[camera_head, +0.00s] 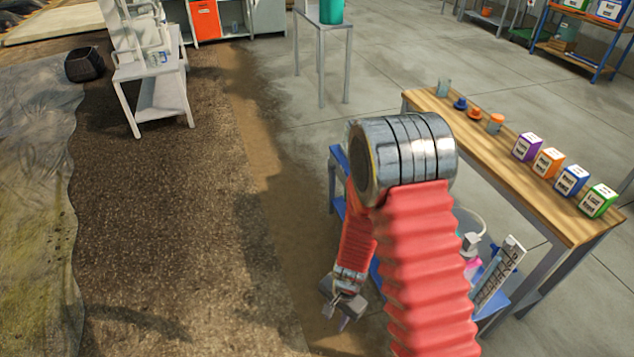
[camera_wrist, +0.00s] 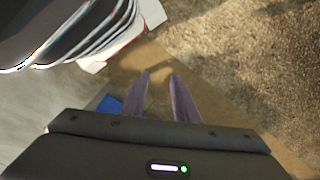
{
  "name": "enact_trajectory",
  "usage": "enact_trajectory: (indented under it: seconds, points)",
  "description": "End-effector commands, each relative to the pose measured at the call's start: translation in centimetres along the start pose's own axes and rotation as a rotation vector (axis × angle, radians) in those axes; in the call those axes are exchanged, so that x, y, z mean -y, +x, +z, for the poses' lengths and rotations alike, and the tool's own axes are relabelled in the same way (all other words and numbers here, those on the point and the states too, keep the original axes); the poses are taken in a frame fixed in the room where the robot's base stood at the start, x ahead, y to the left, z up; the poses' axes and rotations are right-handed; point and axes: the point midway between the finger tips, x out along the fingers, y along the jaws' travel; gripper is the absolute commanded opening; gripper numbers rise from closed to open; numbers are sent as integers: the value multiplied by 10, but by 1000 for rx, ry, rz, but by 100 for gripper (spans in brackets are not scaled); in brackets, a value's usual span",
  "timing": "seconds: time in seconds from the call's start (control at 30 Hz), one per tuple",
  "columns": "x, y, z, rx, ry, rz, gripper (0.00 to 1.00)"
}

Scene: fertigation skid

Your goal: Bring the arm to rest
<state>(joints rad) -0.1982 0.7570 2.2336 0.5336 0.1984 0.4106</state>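My arm is raised in the middle of the head view, with a ribbed red sleeve and a metal joint at its top. My gripper (camera_head: 343,305) hangs low, pointing down over the border between brown soil and concrete. In the wrist view my gripper (camera_wrist: 160,78) shows two grey fingers with a gap between them. The gap holds nothing that I can see, only ground beyond it. The gripper is open and appears clear of the blue cart (camera_head: 338,160), which is partly hidden behind my arm.
A wooden bench (camera_head: 425,100) at right bears cups, caps and several coloured boxes (camera_head: 548,160). A white stand (camera_head: 163,100) with equipment is at upper left. The soil (camera_head: 170,230) at left is mostly free.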

Motion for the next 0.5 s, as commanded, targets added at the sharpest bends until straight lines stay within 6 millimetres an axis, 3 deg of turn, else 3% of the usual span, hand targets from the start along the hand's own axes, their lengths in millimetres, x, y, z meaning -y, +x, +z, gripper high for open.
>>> enact_trajectory:
  seconds: [0.5]
  points:
    - [-6, -123, 21, 64, -370, -26, 27]
